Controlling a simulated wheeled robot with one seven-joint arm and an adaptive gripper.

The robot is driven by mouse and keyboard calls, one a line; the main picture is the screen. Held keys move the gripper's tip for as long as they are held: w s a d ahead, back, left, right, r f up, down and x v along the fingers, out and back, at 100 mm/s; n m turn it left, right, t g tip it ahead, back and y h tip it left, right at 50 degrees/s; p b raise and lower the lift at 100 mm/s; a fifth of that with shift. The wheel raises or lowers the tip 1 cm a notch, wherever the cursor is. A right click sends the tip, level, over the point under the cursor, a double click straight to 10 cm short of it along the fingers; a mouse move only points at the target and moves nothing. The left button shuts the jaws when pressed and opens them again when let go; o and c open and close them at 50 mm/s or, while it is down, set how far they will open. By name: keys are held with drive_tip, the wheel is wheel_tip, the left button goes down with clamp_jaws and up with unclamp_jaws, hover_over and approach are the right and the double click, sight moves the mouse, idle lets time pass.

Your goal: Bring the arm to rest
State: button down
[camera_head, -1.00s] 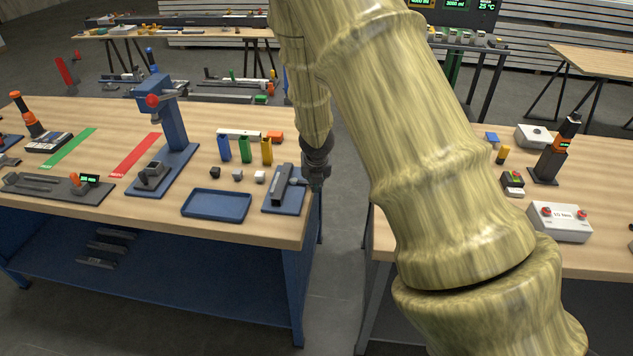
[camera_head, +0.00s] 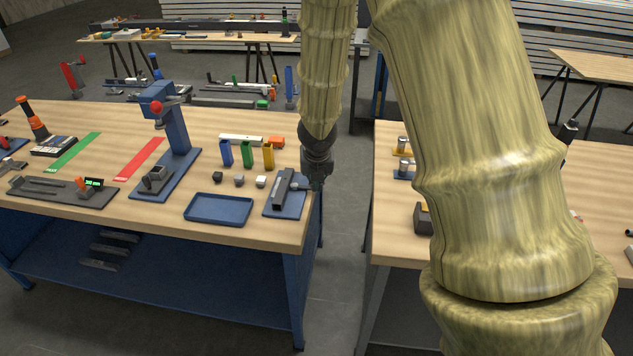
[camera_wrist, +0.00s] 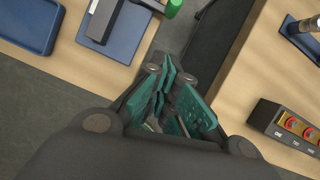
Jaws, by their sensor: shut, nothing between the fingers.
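My arm, with a bamboo-like yellow-green surface, hangs across the right half of the head view. My gripper (camera_head: 316,182) is small and dark at the lower end of the forearm, by the right edge of the left workbench (camera_head: 250,228). In the wrist view my gripper's teal fingers (camera_wrist: 172,82) are together with nothing between them. They appear over the gap between the two benches. A blue fixture base with a grey block (camera_head: 285,192) lies just left of my gripper in the head view.
On the left bench are a blue tray (camera_head: 218,208), a blue press (camera_head: 172,125) and several small bins and cubes. The right bench (camera_head: 400,235) is partly hidden by my arm. A dark box with red buttons (camera_wrist: 290,124) shows on it in the wrist view. Grey floor lies between.

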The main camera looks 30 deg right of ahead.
drive_tip(key=shift+s+a+r, duration=0.1)
drive_tip(key=shift+s+r, duration=0.05)
drive_tip(key=shift+r, duration=0.3)
drive_tip(key=shift+f, duration=0.1)
drive_tip(key=s+a+f+m+g+y+b, duration=0.1)
drive_tip(key=s+a+f+m, duration=0.4)
drive_tip(key=f, duration=0.3)
drive_tip(key=s+a+f+m+g+y+b, duration=0.1)
drive_tip(key=s+a+f+m+y, duration=0.1)
drive_tip(key=s+a+f+m, duration=0.5)
drive_tip(key=s+a+f+m+g+y+b, duration=0.1)
drive_tip(key=s+f+m+b, duration=0.3)
drive_tip(key=f, duration=0.6)
drive_tip(key=s+f+m+h, duration=0.1)
drive_tip(key=s+f+m, duration=0.5)
drive_tip(key=s, duration=0.4)
drive_tip(key=s+a+f+m, duration=0.1)
drive_tip(key=s+f+m, duration=0.6)
drive_tip(key=s, duration=0.3)
drive_tip(key=shift+s+a+f+m+g+h+b, duration=0.25)
drive_tip(key=shift+m+g+h+b, duration=0.15)
drive_tip(key=shift+m, duration=0.5)
